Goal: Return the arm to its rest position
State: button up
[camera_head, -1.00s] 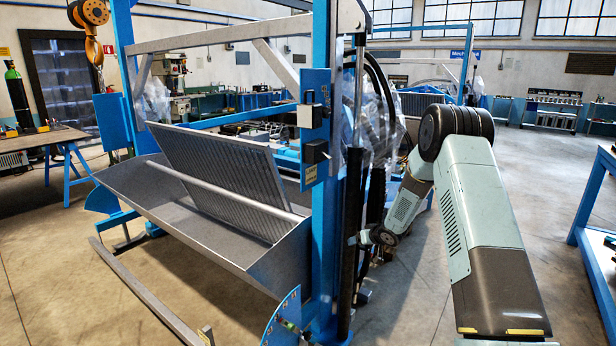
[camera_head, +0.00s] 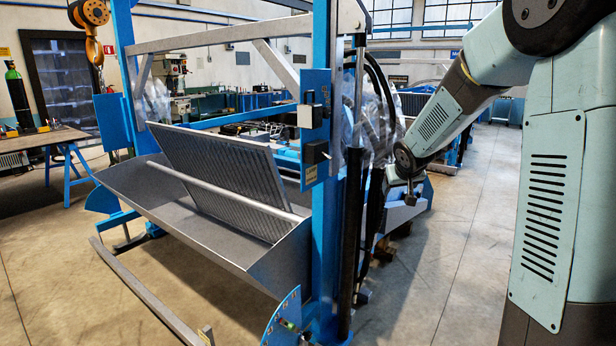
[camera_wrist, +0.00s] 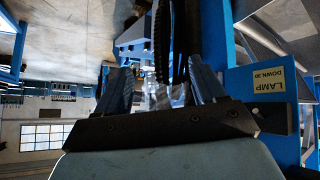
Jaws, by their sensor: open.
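My arm (camera_head: 555,190) rises at the right of the head view, bends at a high elbow joint and slopes down left to the wrist beside the blue machine's upright. In the head view the gripper's fingers are hard to make out against the hoses. In the wrist view my gripper (camera_wrist: 160,82) shows two dark fingers spread apart. I see nothing held between them. Dark hoses and part of the blue machine lie beyond the fingers.
The blue upright (camera_head: 325,220) with switch boxes and black hoses (camera_head: 375,100) stands close to my wrist. A yellow label (camera_wrist: 268,86) is close on the wrist view's right. The grey sieve panel (camera_head: 225,180) rests tilted in a metal trough. Floor (camera_head: 455,270) is clear between machine and arm.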

jog(key=s+r+g, duration=0.1)
jog(key=s+r, duration=0.3)
jog(key=s, duration=1)
jog(key=s+a+r+m+g, duration=0.1)
jog(key=s+r, duration=0.4)
jog(key=s, duration=1)
jog(key=shift+s, duration=0.15)
jog(key=shift+g+y, duration=0.5)
jog(key=shift+g, duration=0.1)
jog(key=s, duration=0.3)
jog(key=s+a, duration=0.1)
jog(key=s, duration=0.2)
jog(key=s+a+f, duration=0.1)
jog(key=s, duration=0.3)
jog(key=shift+s, duration=0.1)
